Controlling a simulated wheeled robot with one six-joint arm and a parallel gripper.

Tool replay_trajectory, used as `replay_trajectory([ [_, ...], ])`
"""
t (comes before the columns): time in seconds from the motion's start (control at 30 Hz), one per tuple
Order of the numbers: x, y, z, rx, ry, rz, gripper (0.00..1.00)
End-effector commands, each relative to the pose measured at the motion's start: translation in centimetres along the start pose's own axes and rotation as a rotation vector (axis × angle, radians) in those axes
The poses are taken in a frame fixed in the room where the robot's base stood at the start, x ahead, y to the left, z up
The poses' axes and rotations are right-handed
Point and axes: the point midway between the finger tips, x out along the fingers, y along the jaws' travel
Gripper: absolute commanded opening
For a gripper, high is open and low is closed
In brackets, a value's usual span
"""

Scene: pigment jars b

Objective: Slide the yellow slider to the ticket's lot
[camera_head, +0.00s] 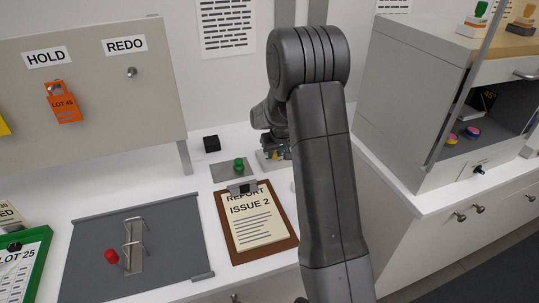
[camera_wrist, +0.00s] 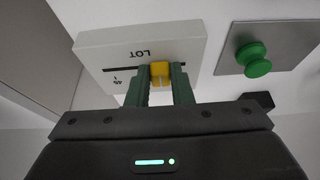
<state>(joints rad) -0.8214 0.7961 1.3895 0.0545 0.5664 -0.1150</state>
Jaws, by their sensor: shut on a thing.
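The yellow slider (camera_wrist: 160,72) sits in a dark slot on a pale box marked LOT (camera_wrist: 110,48), upside down in the wrist view. A small 45 is printed below the slot's left part there; the slider is to the right of it. My gripper (camera_wrist: 160,88) is shut on the slider, one finger on each side. In the head view my arm hides most of the box, and my gripper (camera_head: 274,150) is over it. An orange tag reading LOT 45 (camera_head: 65,104) hangs under HOLD. Marks near my fingers are hidden.
A green knob on a metal plate (camera_wrist: 258,60) is beside the box, with a black block (camera_head: 211,144) close by. A REPORT ISSUE 2 clipboard (camera_head: 256,220) lies in front. A grey mat (camera_head: 90,250) bears a red-knobbed latch. A green-framed LOT 25 sheet (camera_head: 20,262) is at left.

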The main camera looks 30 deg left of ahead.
Motion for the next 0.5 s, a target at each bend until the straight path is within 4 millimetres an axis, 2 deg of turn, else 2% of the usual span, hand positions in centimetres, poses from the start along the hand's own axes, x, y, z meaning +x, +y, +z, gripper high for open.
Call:
replay_trajectory([
  [0.03,0.2,1.6,0.1,0.005,0.003,0.004,0.0],
  [0.2,0.2,5.0,0.0,0.004,0.003,0.003,0.0],
  [0.33,0.0,6.2,0.0,0.001,0.003,0.002,0.0],
  [0.5,-0.1,6.4,0.0,-0.001,0.002,0.002,0.0],
])
